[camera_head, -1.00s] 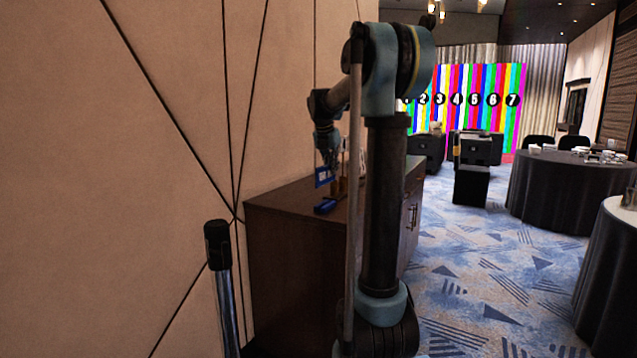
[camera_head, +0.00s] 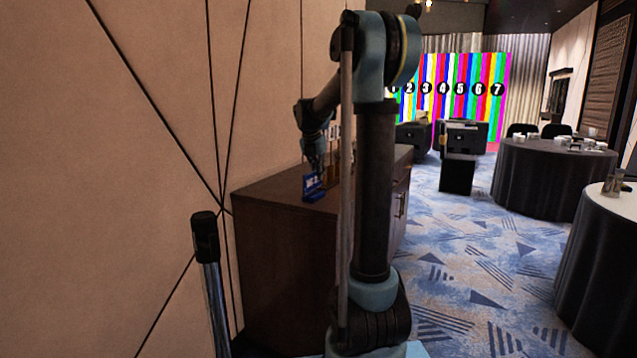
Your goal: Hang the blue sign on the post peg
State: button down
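The blue sign (camera_head: 311,181), with pale markings, is small in the head view, over the near part of the dark brown cabinet top. My gripper (camera_head: 315,168) points down just above the sign, at its upper edge. At this size I cannot tell whether its fingers are closed on the sign. A blue piece (camera_head: 314,196) lies on the cabinet top right below the sign, and the two overlap in the picture. A brown upright piece (camera_head: 332,176), perhaps the post, shows just right of the sign, partly behind my arm. No peg can be made out.
The dark brown cabinet (camera_head: 285,250) stands against the beige panelled wall (camera_head: 120,150). A dark-capped metal pole (camera_head: 206,240) stands at the near left. Round dark-clothed tables (camera_head: 550,185) are at right.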

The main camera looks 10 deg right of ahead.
jog(key=shift+f, duration=1.6)
jog(key=shift+f, duration=0.15)
jog(key=c, duration=1.8)
grip_release()
jog(key=v, duration=1.7)
jog(key=shift+a, duration=0.15)
